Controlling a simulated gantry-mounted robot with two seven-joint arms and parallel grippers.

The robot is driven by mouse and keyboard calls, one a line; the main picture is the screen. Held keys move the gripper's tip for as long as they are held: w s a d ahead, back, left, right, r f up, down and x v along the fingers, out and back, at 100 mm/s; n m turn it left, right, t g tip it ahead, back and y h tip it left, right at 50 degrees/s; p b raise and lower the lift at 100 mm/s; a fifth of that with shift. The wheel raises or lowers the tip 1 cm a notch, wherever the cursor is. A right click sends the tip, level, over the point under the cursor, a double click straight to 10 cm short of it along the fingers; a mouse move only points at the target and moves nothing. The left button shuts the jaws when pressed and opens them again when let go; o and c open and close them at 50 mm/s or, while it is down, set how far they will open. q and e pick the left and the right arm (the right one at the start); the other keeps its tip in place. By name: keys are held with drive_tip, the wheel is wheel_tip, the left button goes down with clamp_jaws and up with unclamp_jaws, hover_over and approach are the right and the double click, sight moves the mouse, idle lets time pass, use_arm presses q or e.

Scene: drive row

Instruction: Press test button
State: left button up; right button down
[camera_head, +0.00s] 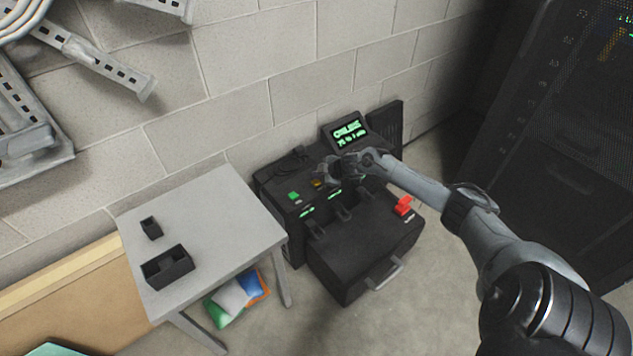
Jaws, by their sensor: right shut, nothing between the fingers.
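A black machine (278,184) stands against the block wall, with a green button (294,196), a yellow button (317,183) and a red switch (404,205) on it. A small screen (350,133) with green text stands at its back. Which button is the test button I cannot read. My right gripper (326,176) is shut and empty, over the top of the machine, close beside the yellow button. Whether it touches the button I cannot tell. The arm and gripper hide part of the machine's top. My left gripper is not in view.
A grey table (205,215) stands left of the machine, bearing a small black box (151,228) and a larger open black box (167,267). Colourful packets (235,296) lie under it. A dark rack (560,130) stands at the right. A black case-like front (365,245) with a handle juts forward.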

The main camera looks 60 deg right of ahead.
drive_tip(key=shift+f, duration=0.45)
idle(0.4)
drive_tip(key=shift+f, duration=0.3)
idle(0.4)
drive_tip(key=shift+r, duration=0.1)
drive_tip(key=shift+r+p, duration=0.75)
drive_tip(key=shift+p, duration=0.1)
